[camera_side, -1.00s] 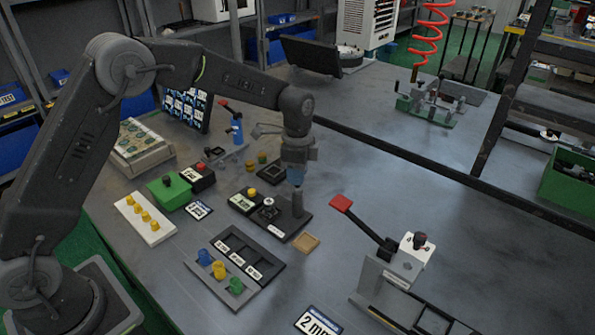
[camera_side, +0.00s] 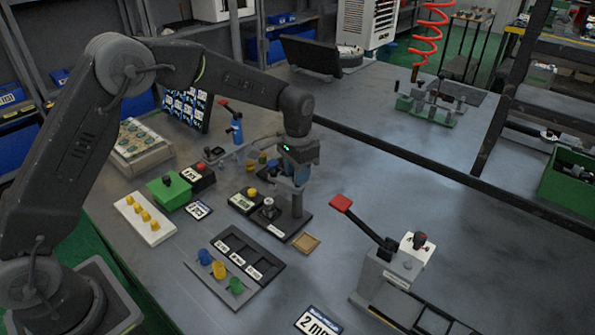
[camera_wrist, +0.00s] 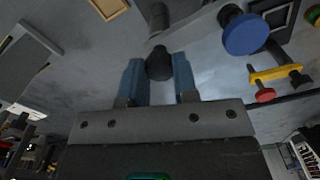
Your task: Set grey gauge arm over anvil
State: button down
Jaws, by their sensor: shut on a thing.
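In the side view, my gripper (camera_side: 297,178) is low above the grey post on the black gauge base (camera_side: 275,231). In the wrist view, its two blue fingers (camera_wrist: 159,80) are shut on a dark knob (camera_wrist: 159,64). The knob appears to belong to the grey gauge arm (camera_wrist: 190,22), a grey bar running up and right to a blue disc (camera_wrist: 245,34). The round piece on the base, apparently the anvil (camera_side: 268,208), stands left of the post. The fingers hide much of the arm in the side view, so I cannot tell whether it touches the post.
A tan square (camera_side: 306,243) lies beside the base. A red-handled clamp (camera_side: 341,203) stands to the right. A green box (camera_side: 168,192) is at left.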

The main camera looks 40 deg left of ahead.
jog(key=n, duration=0.6)
jog(key=shift+n, duration=0.4)
dwell(0.3)
jog(key=c, duration=0.9)
grip_release()
notch_tip(320, 180, up, 14)
jog(key=shift+f, duration=0.1)
